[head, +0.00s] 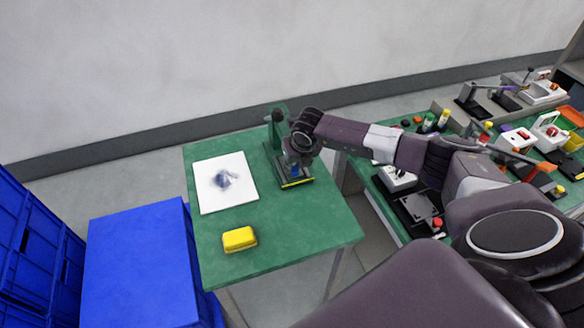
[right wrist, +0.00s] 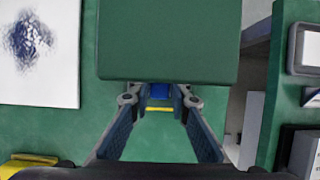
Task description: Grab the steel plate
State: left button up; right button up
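My right gripper (head: 295,167) is at a green upright press-like device (head: 277,128) on the small green table. In the right wrist view its two blue-grey fingers (right wrist: 160,101) stand apart, with a small blue part (right wrist: 159,91) and a yellow strip (right wrist: 158,109) visible between them. I cannot tell whether they touch the blue part. The device's green block (right wrist: 168,40) covers the view beyond the fingertips. No steel plate is certain; a flat grey plate (head: 418,206) lies in a dark fixture on the right bench. My left gripper is not in view.
A white sheet with a dark smudge (head: 211,198) and a yellow block (head: 239,239) lie on the green table (head: 290,232). Blue crates (head: 138,262) stand at the left. The right bench is crowded with fixtures. The table's front right is clear.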

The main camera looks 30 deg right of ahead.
grip_shut()
